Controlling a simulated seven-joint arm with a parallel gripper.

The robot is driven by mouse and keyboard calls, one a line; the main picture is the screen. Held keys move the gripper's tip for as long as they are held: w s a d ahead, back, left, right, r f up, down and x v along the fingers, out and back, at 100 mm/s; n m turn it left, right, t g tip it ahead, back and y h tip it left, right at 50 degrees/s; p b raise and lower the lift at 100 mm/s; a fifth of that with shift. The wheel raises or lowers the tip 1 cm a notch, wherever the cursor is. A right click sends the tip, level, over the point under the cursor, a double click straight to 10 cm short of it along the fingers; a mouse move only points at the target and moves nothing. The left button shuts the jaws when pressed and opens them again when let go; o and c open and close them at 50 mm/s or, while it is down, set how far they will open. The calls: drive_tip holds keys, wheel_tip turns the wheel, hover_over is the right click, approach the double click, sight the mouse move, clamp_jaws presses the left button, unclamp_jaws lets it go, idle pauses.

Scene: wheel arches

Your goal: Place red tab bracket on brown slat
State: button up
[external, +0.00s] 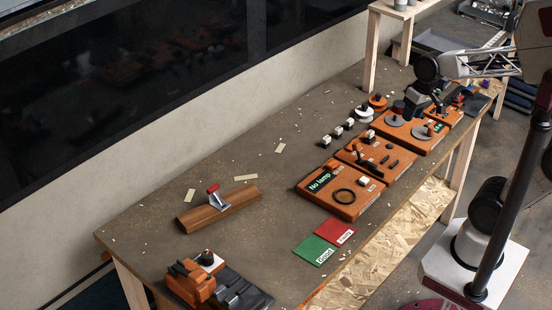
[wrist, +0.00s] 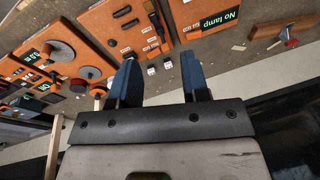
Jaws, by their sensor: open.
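The red tab bracket (external: 217,199) is a light metal piece with a red top. It stands on the brown slat (external: 238,203), near the slat's middle, on the left part of the table. In the wrist view the bracket (wrist: 290,41) shows small at the upper right; the slat (wrist: 268,30) is partly cut off by the frame edge. My gripper (wrist: 160,62) is open, with nothing between its two blue fingers. In the external view my gripper is above the far right end of the table, well apart from the bracket; its fingers are hard to make out there.
Orange panels, one reading "No lamp" (external: 340,191), line the table's right side. Several small white blocks (external: 337,132) stand beside them. Green (external: 315,250) and red (external: 336,232) cards lie in front. An orange and dark fixture (external: 215,282) is at the near end. Table around the slat is mostly clear.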

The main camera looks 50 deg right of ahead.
drive_tip(key=s+d+f+n+h, duration=0.1)
drive_tip(key=s+d, duration=0.2)
drive_tip(key=s, duration=0.3)
drive_tip(key=shift+d+n+t+h, duration=0.3)
drive_tip(key=shift+d+n+h, duration=0.05)
drive_tip(key=shift+n+h, duration=0.05)
idle(0.9)
